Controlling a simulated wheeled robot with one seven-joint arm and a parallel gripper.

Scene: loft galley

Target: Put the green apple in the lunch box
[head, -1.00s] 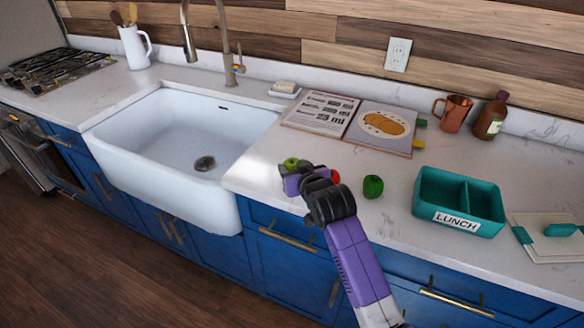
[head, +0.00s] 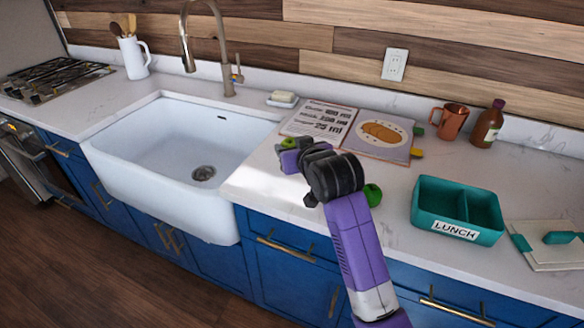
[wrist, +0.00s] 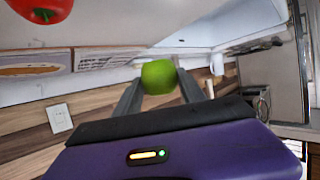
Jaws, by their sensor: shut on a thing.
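The green apple (wrist: 158,76) sits between the two fingers of my gripper (wrist: 159,92) in the wrist view. My gripper is shut on it. In the head view my gripper (head: 289,146) is over the counter, left of the lunch box, and mostly hides the apple. The lunch box (head: 457,229) is a teal open box with a divider making two compartments and a LUNCH label on its front. Both compartments look empty.
A dark green vegetable (head: 372,194) lies between my arm and the lunch box. A red fruit or vegetable (wrist: 40,8) shows in the wrist view. An open cookbook (head: 378,134), copper mug (head: 452,121) and brown bottle (head: 487,124) stand behind.

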